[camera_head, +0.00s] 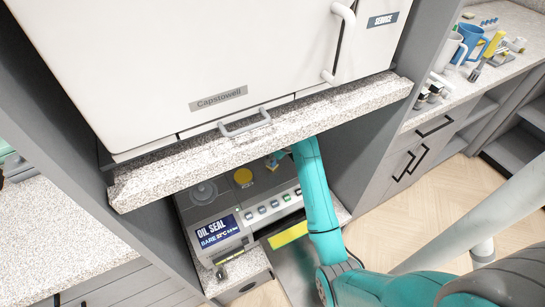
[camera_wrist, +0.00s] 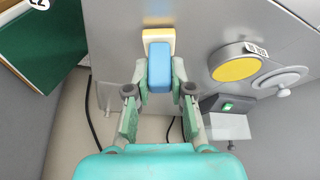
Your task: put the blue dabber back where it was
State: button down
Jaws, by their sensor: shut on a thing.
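The blue dabber (camera_wrist: 159,66), a rounded blue block with a tan pad (camera_wrist: 158,37) at its far end, is between the fingertips of my gripper (camera_wrist: 160,80). The gripper is shut on its sides. In the head view my gripper (camera_head: 277,158) is under the stone ledge, over the back of the "OIL SEAL" machine (camera_head: 226,226); only a little of the dabber shows there. The pad lies against or just above a grey surface in the wrist view; I cannot tell if it touches. A yellow disc (camera_wrist: 237,70) is to its right.
The stone ledge (camera_head: 260,138) and the white Capstowell cabinet (camera_head: 230,60) hang close above my arm. A grey lidded disc (camera_wrist: 280,78) and a green-lit switch (camera_wrist: 228,107) are on the right. Mugs (camera_head: 468,43) stand on the right counter.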

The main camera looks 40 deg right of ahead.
jog(key=shift+f, duration=0.1)
jog(key=c, duration=1)
grip_release()
jog(key=shift+v, duration=3.85)
